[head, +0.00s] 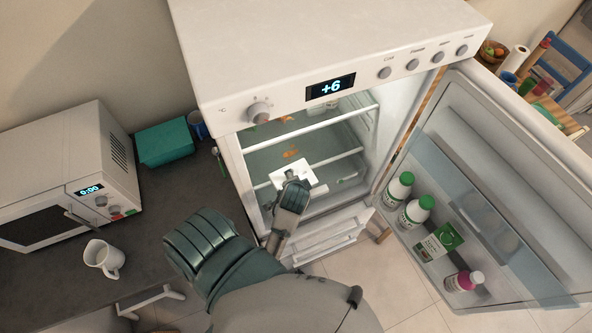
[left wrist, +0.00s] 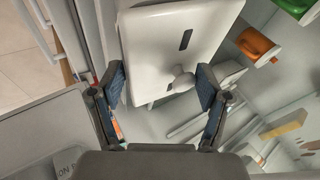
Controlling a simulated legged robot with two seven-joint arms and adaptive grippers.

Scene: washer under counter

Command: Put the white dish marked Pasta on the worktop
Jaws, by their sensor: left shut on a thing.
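The white dish (head: 283,170) is inside the open fridge, at the front of a lower shelf. In the left wrist view the white dish (left wrist: 158,40) shows a square face with a dark slot and a round knob near its lower edge. No Pasta marking is legible. My left gripper (head: 297,187) reaches into the fridge and is shut on the dish; in the left wrist view its fingers (left wrist: 161,84) lie on either side of the dish's near part. The worktop (head: 190,205) is the dark counter left of the fridge. My right gripper is not in view.
The fridge door (head: 465,190) stands open to the right, with bottles (head: 415,212) and a carton (head: 440,241) in it. A microwave (head: 75,185), a white mug (head: 103,258) and a green box (head: 164,142) stand on the worktop. Bare worktop lies between them.

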